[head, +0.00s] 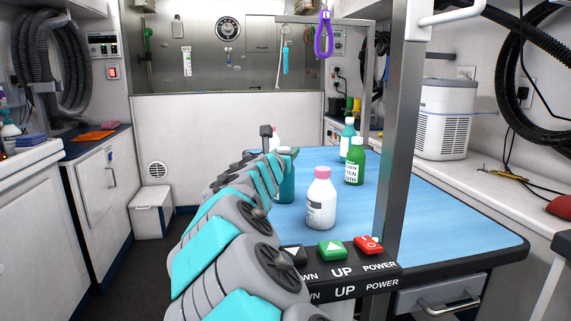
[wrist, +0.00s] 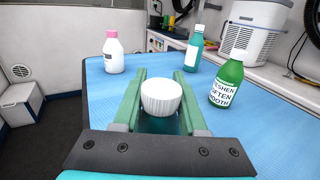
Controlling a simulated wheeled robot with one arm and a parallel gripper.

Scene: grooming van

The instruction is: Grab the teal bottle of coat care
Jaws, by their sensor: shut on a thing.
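A teal bottle (head: 287,183) stands upright at the left side of the blue tabletop, partly hidden by my arm in the head view. In the wrist view its white ribbed cap (wrist: 161,97) sits between the two green fingers of my gripper (wrist: 160,80), with teal body showing below. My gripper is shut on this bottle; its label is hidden. A second teal bottle with a white cap (head: 347,139) stands farther back, and also shows in the wrist view (wrist: 194,50).
A green bottle (head: 355,164) stands beside the second teal one. A white bottle with a pink cap (head: 321,204) is to the right of the held bottle; another pink-capped bottle (wrist: 113,56) stands behind. A metal post (head: 402,140) rises at the table's near edge (head: 480,255).

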